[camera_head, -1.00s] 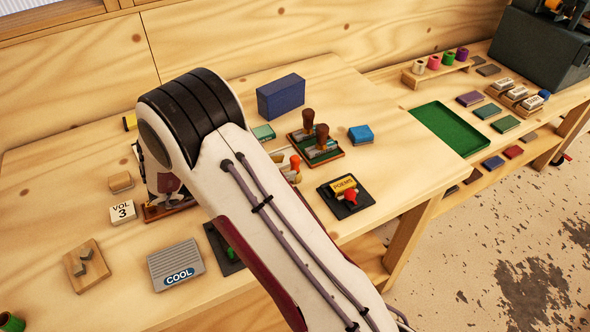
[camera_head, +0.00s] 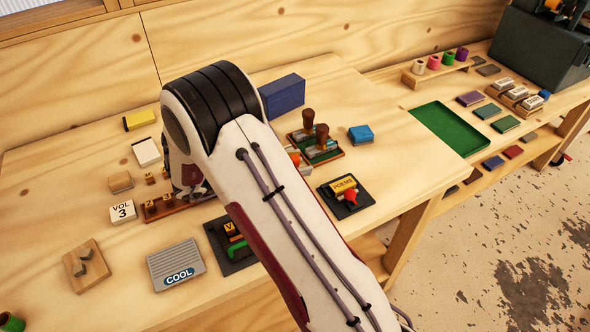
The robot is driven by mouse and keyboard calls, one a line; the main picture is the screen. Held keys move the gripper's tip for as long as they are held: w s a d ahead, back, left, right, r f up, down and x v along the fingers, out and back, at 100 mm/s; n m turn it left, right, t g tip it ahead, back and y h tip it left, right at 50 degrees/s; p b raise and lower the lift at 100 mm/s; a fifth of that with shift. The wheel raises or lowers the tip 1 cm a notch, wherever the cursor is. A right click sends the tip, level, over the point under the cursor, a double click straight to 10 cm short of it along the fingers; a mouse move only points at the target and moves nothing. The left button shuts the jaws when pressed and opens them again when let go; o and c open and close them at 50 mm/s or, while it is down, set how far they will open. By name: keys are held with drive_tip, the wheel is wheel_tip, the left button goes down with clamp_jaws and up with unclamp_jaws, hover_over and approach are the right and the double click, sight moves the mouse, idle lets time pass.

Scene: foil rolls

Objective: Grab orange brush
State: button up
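No whole orange brush can be made out. A small orange piece (camera_head: 294,156) shows at the right edge of my arm, mostly covered by it; I cannot tell whether it is the brush. My gripper (camera_head: 187,180) is partly in view under my arm's wrist, above the right end of a brown wooden rack (camera_head: 160,210) that holds small wooden stamps. My arm hides its fingertips, so I cannot tell whether it is open or holds anything.
A dark mat (camera_head: 218,240) with a green-handled item lies below my arm. A grey COOL box (camera_head: 176,264), VOL 3 block (camera_head: 123,212), blue box (camera_head: 283,95), stamp stand (camera_head: 318,153) and POEMS stamp (camera_head: 344,186) stand around.

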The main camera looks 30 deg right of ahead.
clamp_jaws()
drive_tip(key=shift+r, duration=0.1)
drive_tip(key=shift+r, duration=4.9)
